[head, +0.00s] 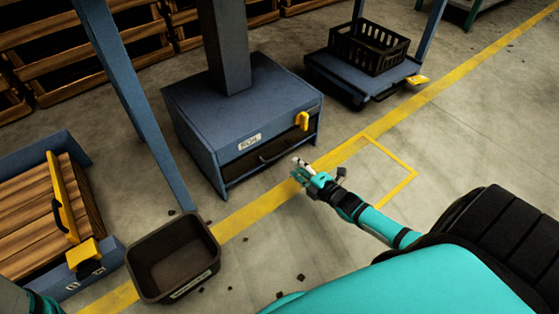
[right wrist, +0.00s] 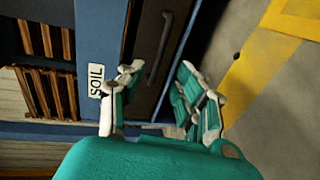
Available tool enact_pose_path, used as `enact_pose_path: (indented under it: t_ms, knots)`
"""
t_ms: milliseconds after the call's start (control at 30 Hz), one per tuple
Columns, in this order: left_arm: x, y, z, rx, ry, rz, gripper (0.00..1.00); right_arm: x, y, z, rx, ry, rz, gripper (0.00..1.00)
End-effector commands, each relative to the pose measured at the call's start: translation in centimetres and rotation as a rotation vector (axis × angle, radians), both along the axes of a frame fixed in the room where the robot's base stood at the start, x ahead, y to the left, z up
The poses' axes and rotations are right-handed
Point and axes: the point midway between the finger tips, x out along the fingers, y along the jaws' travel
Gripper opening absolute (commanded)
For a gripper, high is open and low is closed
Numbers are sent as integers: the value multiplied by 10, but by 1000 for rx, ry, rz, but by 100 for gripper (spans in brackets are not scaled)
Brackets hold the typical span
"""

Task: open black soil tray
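The black soil tray (head: 243,166) sits in the lower front of a blue cabinet (head: 215,110) with a white SOIL label (head: 249,141). Its front looks flush with the cabinet, so it appears shut. A dark bar handle (head: 279,149) crosses the tray front; it also shows in the right wrist view (right wrist: 161,48). My right gripper (head: 301,170) is just in front of the cabinet. In the right wrist view its fingers (right wrist: 160,72) are spread, with the handle beyond the gap between them and nothing held. My left gripper is not in view.
A yellow latch (head: 302,121) is on the cabinet's right front. A black bin (head: 173,256) stands on the floor at left, beside a blue crate of wood slats (head: 60,215). A black basket (head: 369,47) sits on a blue platform behind.

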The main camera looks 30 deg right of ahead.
Motion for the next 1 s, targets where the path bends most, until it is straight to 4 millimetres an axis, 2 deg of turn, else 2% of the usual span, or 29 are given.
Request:
enact_pose_path:
  t_ms: [33, 200, 400, 600, 867, 900, 1000]
  knots:
    - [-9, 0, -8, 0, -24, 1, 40, 13, 1, -8, -1, -4, 1, 34]
    - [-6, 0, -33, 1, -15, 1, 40, 48, 4, -16, 0, -3, 0, 34]
    - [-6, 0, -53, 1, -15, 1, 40, 79, 6, -21, 0, -2, 0, 34]
    - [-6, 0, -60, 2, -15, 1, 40, 93, 7, -21, 1, 1, -1, 34]
    - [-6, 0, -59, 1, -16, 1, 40, 94, 7, -20, 1, 1, 0, 34]
    - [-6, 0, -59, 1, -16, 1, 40, 94, 7, -20, 1, 1, 0, 33]
    - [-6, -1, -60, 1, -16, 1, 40, 94, 7, -20, 1, 1, 0, 20]
